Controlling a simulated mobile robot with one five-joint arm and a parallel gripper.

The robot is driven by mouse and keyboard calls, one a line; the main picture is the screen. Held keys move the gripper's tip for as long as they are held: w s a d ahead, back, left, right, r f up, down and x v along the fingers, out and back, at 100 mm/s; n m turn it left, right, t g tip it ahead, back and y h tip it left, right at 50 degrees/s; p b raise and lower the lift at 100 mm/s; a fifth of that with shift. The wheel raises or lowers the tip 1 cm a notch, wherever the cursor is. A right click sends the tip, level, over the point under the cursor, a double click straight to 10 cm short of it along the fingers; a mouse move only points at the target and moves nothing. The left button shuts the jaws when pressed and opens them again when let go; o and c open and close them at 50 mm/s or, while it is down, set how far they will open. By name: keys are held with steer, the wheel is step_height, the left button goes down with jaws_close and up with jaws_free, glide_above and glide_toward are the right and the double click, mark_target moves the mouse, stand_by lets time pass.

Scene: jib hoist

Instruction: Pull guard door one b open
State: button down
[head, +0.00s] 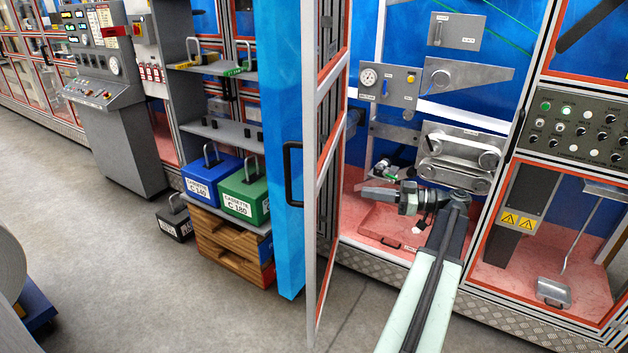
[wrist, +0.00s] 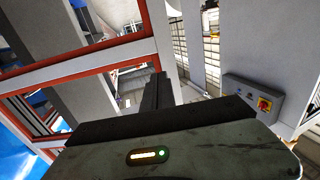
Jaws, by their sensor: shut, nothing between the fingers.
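The guard door (head: 322,95) has a pale metal frame with red-orange edging and clear panes. In the head view it stands swung out, seen nearly edge-on, at the left of the machine opening; I can read no name on it. My gripper (head: 368,196) reaches into the opening and points left toward the door's inner side. It is shut and empty. In the wrist view, the dark shut fingers (wrist: 158,92) are beside the red-edged frame (wrist: 100,57). I cannot tell whether they touch it.
Farther left are a shelf with a blue cassette (head: 205,180) and a green cassette (head: 245,190). A grey switch box (wrist: 252,98) shows in the wrist view. Open floor (head: 160,270) lies front left.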

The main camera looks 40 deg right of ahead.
mark_target(317, 185)
steer(key=x, duration=1.4)
steer(key=shift+w, duration=0.3)
